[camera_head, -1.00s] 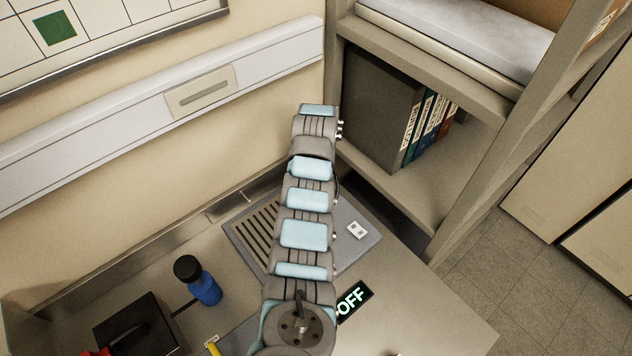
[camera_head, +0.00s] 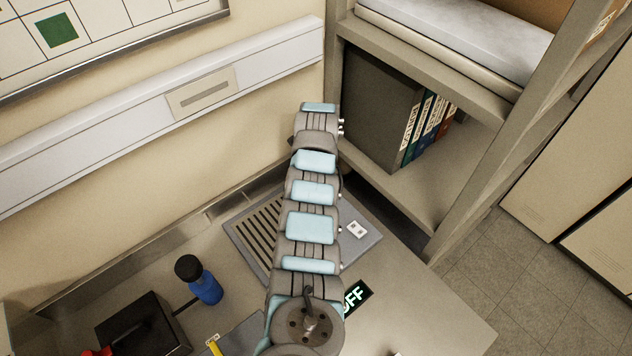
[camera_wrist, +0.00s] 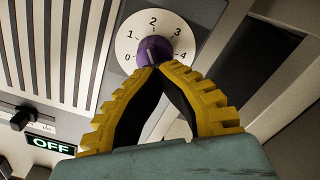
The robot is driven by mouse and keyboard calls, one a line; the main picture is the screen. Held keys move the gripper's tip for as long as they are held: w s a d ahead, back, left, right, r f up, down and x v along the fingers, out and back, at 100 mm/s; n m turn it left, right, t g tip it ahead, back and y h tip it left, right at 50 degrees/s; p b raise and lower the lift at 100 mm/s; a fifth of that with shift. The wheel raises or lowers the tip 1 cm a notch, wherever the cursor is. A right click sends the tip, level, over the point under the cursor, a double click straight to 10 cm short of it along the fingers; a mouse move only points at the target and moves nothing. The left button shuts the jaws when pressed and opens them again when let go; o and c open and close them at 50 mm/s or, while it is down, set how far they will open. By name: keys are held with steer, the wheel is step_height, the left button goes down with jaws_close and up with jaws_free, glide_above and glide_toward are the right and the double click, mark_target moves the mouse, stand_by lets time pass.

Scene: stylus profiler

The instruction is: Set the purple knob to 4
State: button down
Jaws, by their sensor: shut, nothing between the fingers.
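The purple knob (camera_wrist: 154,50) sits in the middle of a round white dial (camera_wrist: 135,32) marked 0 to 4 in the wrist view. The 0 is at lower left, the 2 near the top and the 4 at right. My gripper (camera_wrist: 158,67) has yellow ridged fingers with their tips together at the knob's lower edge. The tips overlap the knob in the picture; I cannot tell whether they touch it. Its pointer mark is not clear, so its setting cannot be read. In the head view my arm hides the knob and the gripper.
A lit OFF sign (camera_wrist: 52,146) and a black control knob (camera_wrist: 23,118) lie left of the dial in the wrist view. In the head view, a blue bottle (camera_head: 206,288) and black box (camera_head: 145,325) stand left of my arm. Shelves with binders (camera_head: 425,125) rise at right.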

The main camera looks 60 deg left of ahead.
steer(key=shift+f, duration=0.1)
steer(key=shift+s+f+m+b, duration=0.1)
steer(key=shift+m+b, duration=0.35)
steer(key=shift+m, duration=0.35)
steer(key=m, duration=0.2)
steer(key=m+b, duration=0.1)
steer(key=m, duration=0.2)
steer(key=shift+s+d+m+b, duration=0.15)
steer(key=shift+d+m+b, duration=0.15)
steer(key=shift+m, duration=0.1)
steer(key=m+b, duration=0.1)
steer(key=m, duration=0.3)
steer(key=shift+s, duration=0.2)
steer(key=m, duration=0.4)
steer(key=shift+s, duration=0.15)
steer(key=c, duration=1.7)
jaws_free()
